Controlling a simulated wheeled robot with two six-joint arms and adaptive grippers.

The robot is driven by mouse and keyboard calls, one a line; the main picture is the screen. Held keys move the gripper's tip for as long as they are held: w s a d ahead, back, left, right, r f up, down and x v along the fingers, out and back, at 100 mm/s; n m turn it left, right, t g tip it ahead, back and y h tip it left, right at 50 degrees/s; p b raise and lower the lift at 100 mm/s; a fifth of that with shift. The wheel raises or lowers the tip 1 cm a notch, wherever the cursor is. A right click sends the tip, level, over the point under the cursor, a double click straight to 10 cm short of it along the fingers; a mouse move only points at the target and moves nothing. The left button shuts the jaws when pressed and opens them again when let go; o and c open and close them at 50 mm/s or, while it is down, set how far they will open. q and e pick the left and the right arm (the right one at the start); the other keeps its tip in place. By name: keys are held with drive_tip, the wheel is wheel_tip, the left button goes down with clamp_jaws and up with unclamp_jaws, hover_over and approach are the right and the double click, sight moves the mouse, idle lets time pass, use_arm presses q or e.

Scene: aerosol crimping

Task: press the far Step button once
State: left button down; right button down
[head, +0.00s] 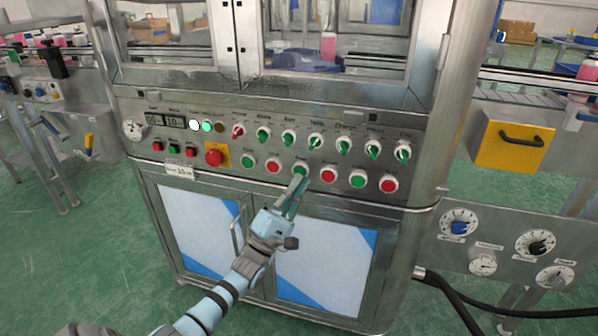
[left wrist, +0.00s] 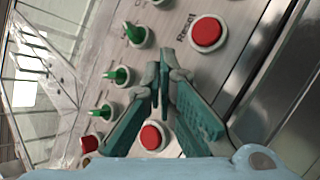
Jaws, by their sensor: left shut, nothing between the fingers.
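My left gripper (head: 297,183) is shut and empty. In the left wrist view the closed fingertips (left wrist: 164,75) lie between a red button (left wrist: 208,33) labelled Reset and another red button (left wrist: 153,136). The fingers hide the green button there, and I cannot tell whether they touch it. Its label is too small to read in the head view, so I cannot tell which button is Step. My right gripper is not in view.
Green-handled selector switches (head: 315,142) line the row above. A red emergency stop (head: 214,157) on a yellow plate sits to the left. Other round buttons, such as the red one (head: 328,175), flank the fingertips closely. Cabinet doors (head: 318,262) are below the panel.

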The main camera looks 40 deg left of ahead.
use_arm(q)
drive_tip(key=s+p, duration=0.1)
drive_tip(key=s+d+p, duration=0.1)
drive_tip(key=s, duration=0.1)
drive_tip(key=s+p, duration=0.1)
drive_tip(key=shift+s+d+p, duration=0.3)
drive_tip(key=shift+s, duration=0.05)
idle(0.9)
